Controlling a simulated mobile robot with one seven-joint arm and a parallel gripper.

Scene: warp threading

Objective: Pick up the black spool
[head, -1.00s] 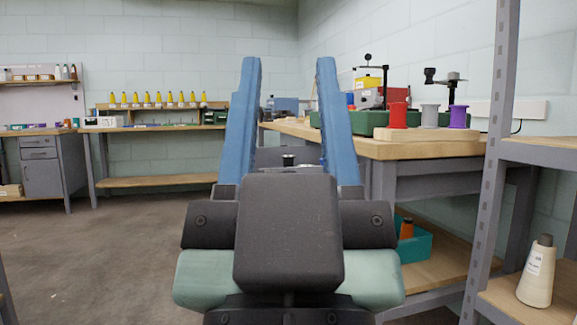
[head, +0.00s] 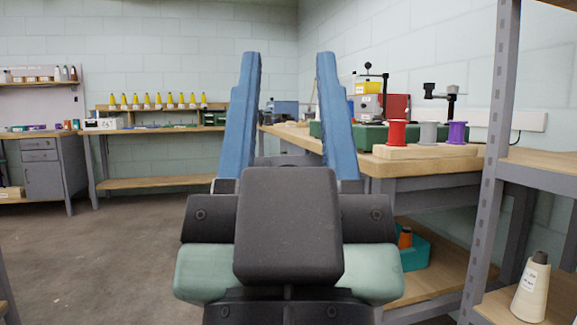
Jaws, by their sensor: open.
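My gripper (head: 287,62) is open in the middle of the head view. Its two long blue fingers point away from the camera and stand well apart, with nothing held between them. I cannot make out a black spool now. The area low between the fingers is largely hidden by the dark gripper body.
A wooden-topped workbench (head: 420,168) stands on the right. It bears a red spool (head: 396,133), a grey spool (head: 428,134) and a purple spool (head: 457,133) on a block. A grey shelf post (head: 492,165) rises nearer. A teal bin (head: 415,252) sits below. Floor at left is clear.

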